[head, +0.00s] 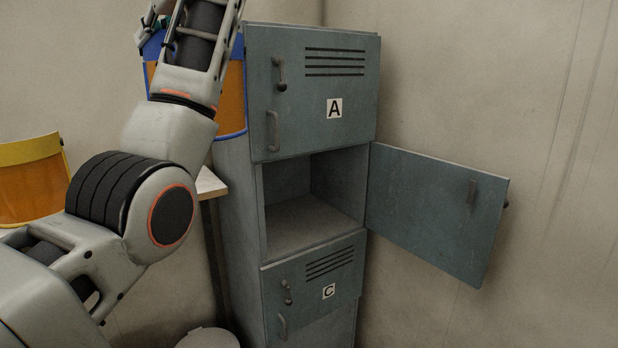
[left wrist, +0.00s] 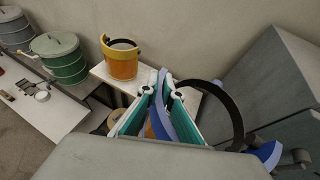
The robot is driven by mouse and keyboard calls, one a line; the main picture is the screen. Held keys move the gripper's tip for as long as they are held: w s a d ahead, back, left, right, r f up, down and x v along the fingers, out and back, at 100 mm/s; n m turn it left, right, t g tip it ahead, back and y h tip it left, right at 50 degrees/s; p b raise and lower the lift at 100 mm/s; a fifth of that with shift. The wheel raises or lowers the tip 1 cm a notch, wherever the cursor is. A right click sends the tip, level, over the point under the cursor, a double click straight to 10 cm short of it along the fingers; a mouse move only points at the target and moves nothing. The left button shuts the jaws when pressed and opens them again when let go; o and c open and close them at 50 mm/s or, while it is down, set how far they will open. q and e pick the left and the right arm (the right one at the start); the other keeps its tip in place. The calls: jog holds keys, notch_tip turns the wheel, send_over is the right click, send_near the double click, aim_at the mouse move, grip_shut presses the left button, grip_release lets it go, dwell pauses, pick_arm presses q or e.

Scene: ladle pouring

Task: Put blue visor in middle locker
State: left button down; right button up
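The blue visor (head: 233,98), with an orange shield and blue trim, is held up in front of the upper left of the locker stack, partly hidden behind my left arm. My left gripper (head: 160,18) is at the top of the head view. In the left wrist view the fingers (left wrist: 162,97) are closed around the blue rim of the visor (left wrist: 164,118), and its dark headband loops to the right. The middle locker (head: 312,220) is open and looks empty. Its door (head: 435,210) swings out to the right. My right gripper is not in view.
Locker A (head: 312,90) above and locker C (head: 315,282) below are shut. A yellow visor (head: 30,180) stands at the left; it also shows on a white table (left wrist: 108,76) in the left wrist view.

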pick_arm(q)
jog(key=shift+w+d+f+t, duration=0.15)
jog(key=shift+d+f, duration=0.1)
jog(key=shift+f, duration=0.3)
jog(key=shift+s+d+f+t, duration=0.1)
jog(key=shift+d+f+t, duration=0.1)
jog(key=shift+f, duration=0.3)
jog(key=w+a+f+m+t+h, duration=0.1)
jog(key=w+f+m+t+h, duration=0.15)
jog(key=f, duration=0.75)
jog(key=w+a+f+m+t+h, duration=0.1)
jog(key=f+m+h, duration=0.15)
jog(key=f, duration=0.85)
jog(key=s+d+f+m+t+h, duration=0.1)
jog(key=s+d+f+m+h, duration=0.1)
jog(key=s+f, duration=0.5)
jog(key=s+d+f+m+t+h, duration=0.1)
jog(key=s+d+f+m+h, duration=0.2)
jog(key=s+f, duration=0.5)
jog(key=shift+s+d+f+m+h, duration=0.15)
jog(key=shift+d+m+h, duration=0.1)
jog(key=shift+m+h, duration=0.35)
jog(key=shift+a, duration=0.1)
